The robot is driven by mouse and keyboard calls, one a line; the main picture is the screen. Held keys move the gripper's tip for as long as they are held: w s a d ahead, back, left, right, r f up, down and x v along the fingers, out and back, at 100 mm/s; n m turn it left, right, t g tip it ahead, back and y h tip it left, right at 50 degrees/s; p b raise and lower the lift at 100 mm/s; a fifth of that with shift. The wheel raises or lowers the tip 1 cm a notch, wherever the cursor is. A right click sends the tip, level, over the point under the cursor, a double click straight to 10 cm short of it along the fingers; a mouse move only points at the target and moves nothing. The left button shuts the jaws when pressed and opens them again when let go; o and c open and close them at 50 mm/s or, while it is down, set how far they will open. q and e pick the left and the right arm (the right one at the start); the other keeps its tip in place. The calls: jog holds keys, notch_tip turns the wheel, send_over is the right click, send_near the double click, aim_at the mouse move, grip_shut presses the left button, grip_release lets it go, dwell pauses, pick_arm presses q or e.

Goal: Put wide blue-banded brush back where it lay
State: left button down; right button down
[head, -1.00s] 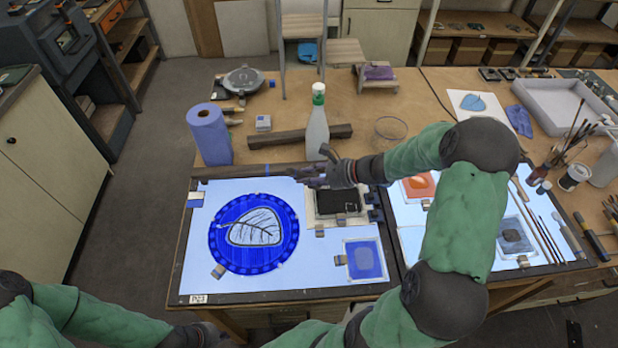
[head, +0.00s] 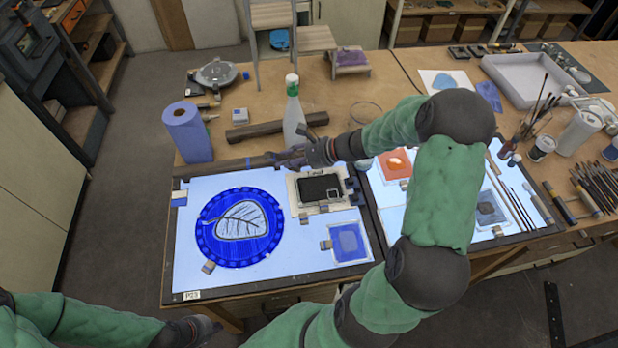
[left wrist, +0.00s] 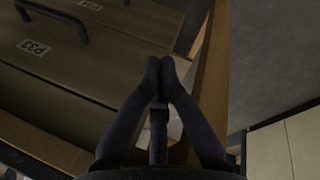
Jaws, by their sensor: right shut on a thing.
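My right gripper (head: 286,158) is low over the back edge of the left light panel (head: 190,270), pointing left. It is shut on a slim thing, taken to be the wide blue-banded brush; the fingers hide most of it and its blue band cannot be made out. My left gripper (head: 205,329) is at the lower left, off the front edge of the table. In the left wrist view its fingertips (left wrist: 160,75) are together with nothing seen between them.
A green-capped bottle (head: 293,115) stands just behind my right gripper. A blue roll (head: 188,133) stands at the left. A black ink pad (head: 318,188) and the blue leaf disc (head: 205,237) lie on the panel. Several brushes (head: 515,205) lie on the right panel.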

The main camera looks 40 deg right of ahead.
notch_tip(320, 180, up, 10)
jog(key=p, duration=0.7)
jog(key=n+g+h+p, duration=0.1)
jog(key=g+h+p, duration=0.1)
jog(key=p, duration=0.8)
jog(key=shift+r+g+p, duration=0.1)
jog(key=shift+g+p, duration=0.25)
jog(key=shift+g, duration=0.35)
jog(key=n+g+h+p, duration=0.1)
jog(key=g+h+p, duration=0.1)
jog(key=p, duration=0.2)
jog(key=shift+n, duration=0.3)
jog(key=shift+g+h, duration=0.6)
